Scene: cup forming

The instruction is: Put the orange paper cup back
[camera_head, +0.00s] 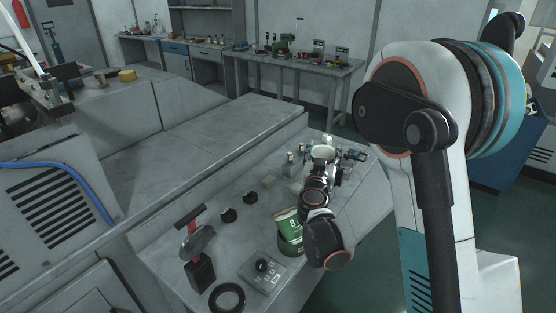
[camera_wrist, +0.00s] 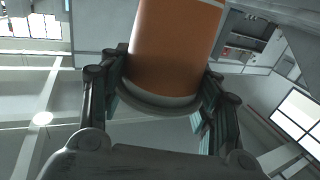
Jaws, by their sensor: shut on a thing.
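The orange paper cup (camera_wrist: 175,48) fills the upper middle of the wrist view, with a pale rim at its lower end. My gripper (camera_wrist: 163,96) is shut on it, with one finger on each side of the cup. In the head view my arm reaches over the grey bench (camera_head: 165,245).
A green and white container (camera_head: 289,229) stands on the bench close to my arm. Also there are a red-handled lever (camera_head: 193,238), a control box (camera_head: 264,266), a black ring (camera_head: 227,297) and small parts (camera_head: 355,154). A side table (camera_head: 290,62) stands behind.

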